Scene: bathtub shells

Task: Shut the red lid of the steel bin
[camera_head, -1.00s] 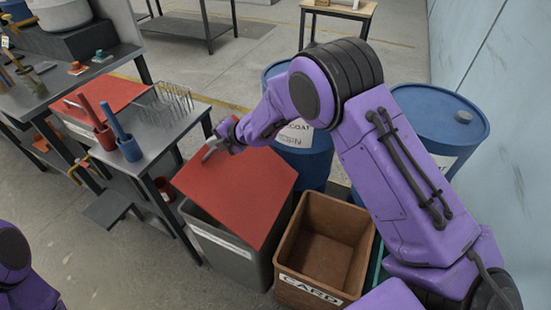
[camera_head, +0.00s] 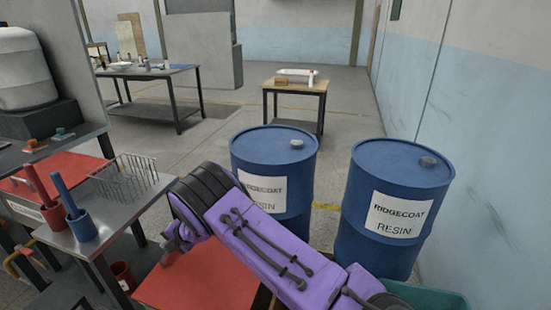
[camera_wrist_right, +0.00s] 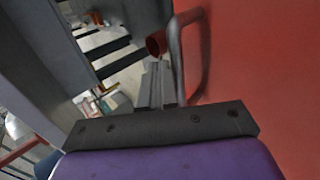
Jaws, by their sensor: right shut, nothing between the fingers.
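The red lid (camera_head: 205,283) shows at the bottom of the head view, partly behind my right arm and cut off by the frame. The steel bin under it is out of this view, so I cannot tell the lid's exact angle. In the right wrist view the red lid (camera_wrist_right: 265,70) fills the right side, with a bent bar handle (camera_wrist_right: 191,50) on it. My right gripper (camera_wrist_right: 157,72) is shut and empty, close beside the handle; contact is unclear. In the head view its fingers are mostly hidden by my arm. My left gripper is out of view.
Two blue resin drums (camera_head: 273,165) (camera_head: 390,215) stand behind my right arm. A steel bench (camera_head: 120,205) with a wire rack (camera_head: 125,178) and red and blue cups is at left. A teal container (camera_head: 435,298) is at bottom right.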

